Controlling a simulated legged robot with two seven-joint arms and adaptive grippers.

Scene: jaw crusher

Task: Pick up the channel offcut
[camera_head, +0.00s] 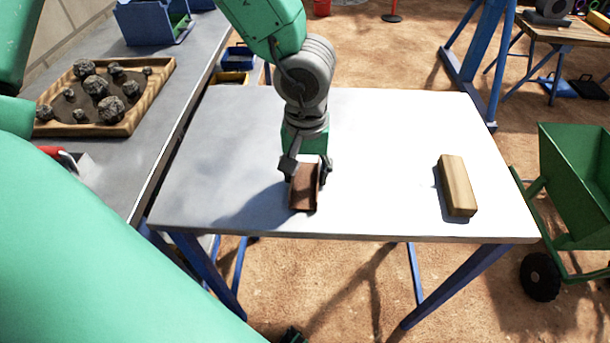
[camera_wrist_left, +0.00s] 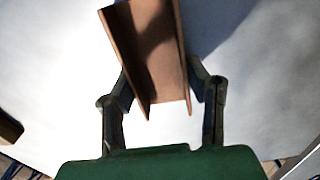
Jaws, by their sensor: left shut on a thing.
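The channel offcut (camera_head: 304,190) is a short reddish-brown piece with raised side walls, at the front middle of the white table (camera_head: 380,130). My left gripper (camera_head: 305,172) reaches down from above and is shut on it, one finger on each side. In the left wrist view the offcut (camera_wrist_left: 150,50) lies between the two fingertips (camera_wrist_left: 160,85), its open side facing the camera. I cannot tell whether its underside touches the table. My right gripper is not in view.
A wooden block (camera_head: 457,186) lies on the table's right side. A grey bench (camera_head: 150,150) with a wooden tray (camera_head: 130,118) of dark rocks stands at the left. A green cart (camera_head: 575,185) stands at the right. The table between offcut and block is clear.

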